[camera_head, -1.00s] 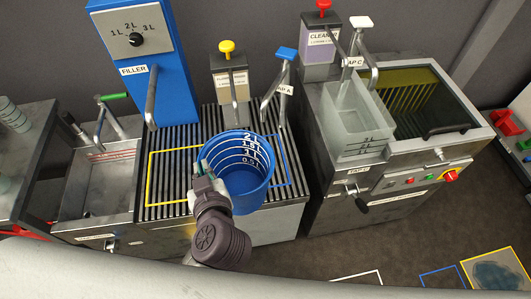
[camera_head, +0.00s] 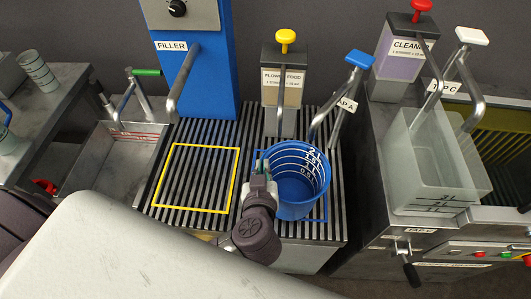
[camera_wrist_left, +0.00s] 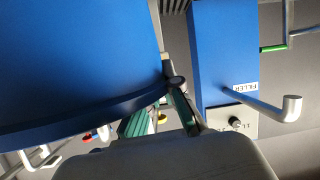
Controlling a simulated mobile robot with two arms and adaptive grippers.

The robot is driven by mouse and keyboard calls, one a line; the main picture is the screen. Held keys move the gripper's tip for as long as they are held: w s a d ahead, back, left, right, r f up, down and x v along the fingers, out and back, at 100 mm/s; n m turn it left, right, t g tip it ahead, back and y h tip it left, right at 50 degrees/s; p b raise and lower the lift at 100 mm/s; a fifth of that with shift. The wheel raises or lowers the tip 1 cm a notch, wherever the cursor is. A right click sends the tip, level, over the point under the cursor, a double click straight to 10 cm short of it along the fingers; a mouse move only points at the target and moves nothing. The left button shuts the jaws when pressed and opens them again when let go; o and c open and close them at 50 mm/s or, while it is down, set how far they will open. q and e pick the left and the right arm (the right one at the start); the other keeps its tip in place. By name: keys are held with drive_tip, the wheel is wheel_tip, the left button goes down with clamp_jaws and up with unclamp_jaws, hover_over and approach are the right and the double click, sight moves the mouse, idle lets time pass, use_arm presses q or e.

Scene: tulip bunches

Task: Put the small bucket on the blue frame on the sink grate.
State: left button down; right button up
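The small blue bucket (camera_head: 300,185), with white level marks inside, is upright over the blue frame (camera_head: 325,205) on the slatted sink grate (camera_head: 250,147). It covers most of the frame; I cannot tell whether its base touches the grate. My left gripper (camera_head: 262,168) is at the bucket's left side, shut on its wall near the rim. In the left wrist view the bucket (camera_wrist_left: 75,60) fills the upper left, and the gripper (camera_wrist_left: 168,98) meets its rim. My right gripper is not in view.
An empty yellow frame (camera_head: 197,208) lies left of the bucket. Behind stand the blue filler (camera_head: 195,80), the flower food dispenser (camera_head: 283,85) and the blue-topped tap A (camera_head: 345,85). A clear container (camera_head: 435,165) stands right; a steel basin (camera_head: 115,165) is left.

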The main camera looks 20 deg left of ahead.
use_arm(q)
drive_tip(key=b+x, duration=0.1)
drive_tip(key=x, duration=0.7)
drive_tip(key=shift+f, duration=0.3)
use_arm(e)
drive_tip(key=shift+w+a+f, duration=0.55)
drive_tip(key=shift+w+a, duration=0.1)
use_arm(q)
drive_tip(key=shift+s, duration=0.1)
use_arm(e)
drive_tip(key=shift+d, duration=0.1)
use_arm(q)
drive_tip(key=c, duration=1.3)
unclamp_jaws()
drive_tip(key=shift+f, duration=0.1)
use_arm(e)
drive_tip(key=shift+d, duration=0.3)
